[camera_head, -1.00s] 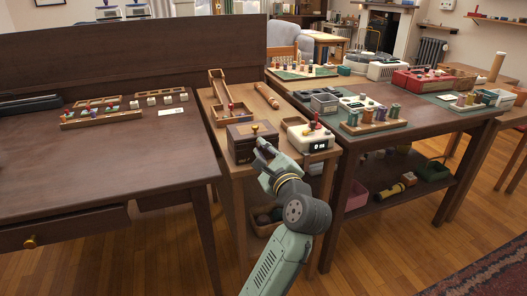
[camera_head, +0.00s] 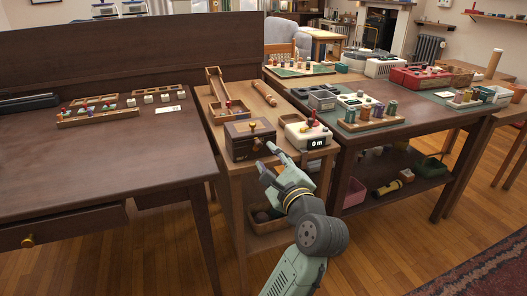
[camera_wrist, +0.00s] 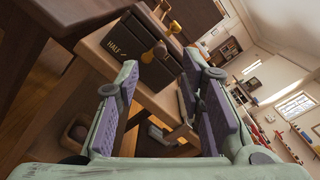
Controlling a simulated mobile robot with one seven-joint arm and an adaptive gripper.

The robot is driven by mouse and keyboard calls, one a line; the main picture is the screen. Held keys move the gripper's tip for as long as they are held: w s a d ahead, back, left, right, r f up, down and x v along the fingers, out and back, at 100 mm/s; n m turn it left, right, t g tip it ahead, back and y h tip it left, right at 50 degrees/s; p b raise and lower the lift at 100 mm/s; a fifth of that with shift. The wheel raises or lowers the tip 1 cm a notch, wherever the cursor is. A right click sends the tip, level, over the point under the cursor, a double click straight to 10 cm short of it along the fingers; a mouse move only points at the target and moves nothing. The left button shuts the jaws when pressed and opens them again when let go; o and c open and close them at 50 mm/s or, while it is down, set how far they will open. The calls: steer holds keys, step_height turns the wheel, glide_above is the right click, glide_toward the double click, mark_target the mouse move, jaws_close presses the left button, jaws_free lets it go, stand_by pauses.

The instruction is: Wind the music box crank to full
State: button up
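The music box (camera_head: 240,150) is a dark brown box at the front left of the narrow wooden table, with brass fittings on its top and front. In the wrist view the box (camera_wrist: 98,38) shows tilted, with the word "HALF" on one face. A brass crank (camera_wrist: 157,51) with rounded knobs sticks out from that face. My gripper (camera_head: 268,158) is in front of the box, to the right of its front face. In the wrist view my gripper (camera_wrist: 160,105) has its two purple-padded fingers wide apart with nothing between them. The fingers appear clear of the crank.
A white device (camera_head: 306,134) with a red-knobbed lever and a display stands right of the box. A wooden trough (camera_head: 217,88) lies behind it. A dark desk (camera_head: 110,160) is at the left, and a table (camera_head: 420,112) with trays and spools at the right.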

steer(key=v, duration=0.6)
